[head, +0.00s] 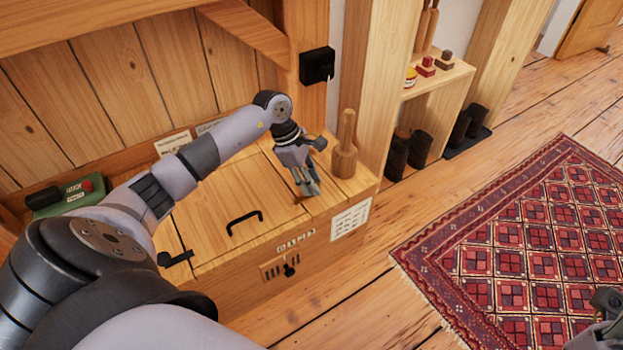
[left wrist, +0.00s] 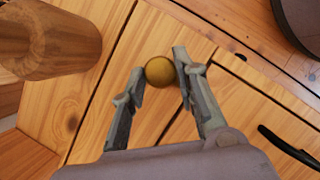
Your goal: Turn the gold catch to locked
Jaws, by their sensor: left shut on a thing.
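The gold catch shows as a round gold knob (left wrist: 160,71) in the left wrist view, on the wooden chest top. My left gripper (left wrist: 160,84) is shut on it, with one finger on each side of the knob. In the head view my left gripper (head: 307,190) points down at the right part of the chest top (head: 222,205) and mostly hides the catch. Any locked or unlocked marking by the catch cannot be made out. My right gripper (head: 606,318) shows only in part at the lower right edge, over the rug; its fingers cannot be read.
An upright wooden post (head: 345,145) stands close behind and right of my left gripper. The lid has a black handle (head: 245,222), and a black catch (head: 175,259) sits at its left. A slider (head: 289,270) is on the front. A green box (head: 62,200) stands far left.

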